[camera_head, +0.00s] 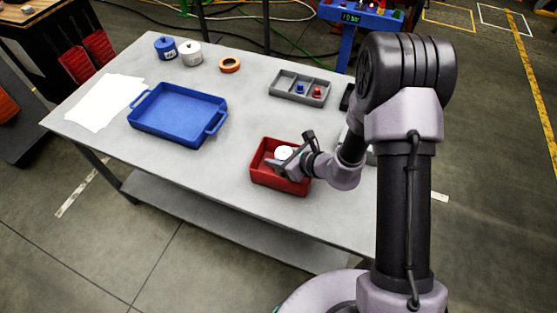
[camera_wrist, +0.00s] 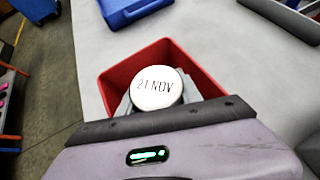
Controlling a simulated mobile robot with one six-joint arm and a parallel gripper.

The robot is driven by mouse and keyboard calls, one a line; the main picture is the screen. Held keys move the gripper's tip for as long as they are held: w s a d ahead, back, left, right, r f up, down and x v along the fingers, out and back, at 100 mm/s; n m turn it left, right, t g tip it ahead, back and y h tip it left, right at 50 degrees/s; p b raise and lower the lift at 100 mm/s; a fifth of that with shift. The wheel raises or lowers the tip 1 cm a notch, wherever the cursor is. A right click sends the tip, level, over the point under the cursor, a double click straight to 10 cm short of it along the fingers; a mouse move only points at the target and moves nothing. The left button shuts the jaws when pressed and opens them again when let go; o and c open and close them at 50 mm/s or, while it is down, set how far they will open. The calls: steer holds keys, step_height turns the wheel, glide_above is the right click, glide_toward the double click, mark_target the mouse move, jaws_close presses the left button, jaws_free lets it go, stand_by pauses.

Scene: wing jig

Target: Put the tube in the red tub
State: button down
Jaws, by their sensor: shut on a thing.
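The red tub (camera_head: 280,184) stands near the front edge of the grey table, and it also shows in the wrist view (camera_wrist: 120,72). My gripper (camera_head: 281,163) is over the tub's opening, low down. It is shut on the tube, whose round white end (camera_head: 284,152) shows between the fingers. In the wrist view the tube's white end (camera_wrist: 156,88) faces the camera and reads "21 NOV". The tube's lower part is hidden, so I cannot tell whether it touches the tub floor.
A blue tray (camera_head: 180,114) lies left on the table (camera_head: 220,180). White paper (camera_head: 103,103), a blue pot (camera_head: 165,48), a white pot (camera_head: 190,54) and an orange tape roll (camera_head: 230,64) lie farther off. A grey divided tray (camera_head: 284,91) stands behind the tub.

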steer(key=shift+f, duration=0.25)
steer(key=c, duration=1.1)
jaws_free()
steer(key=shift+r, duration=0.1)
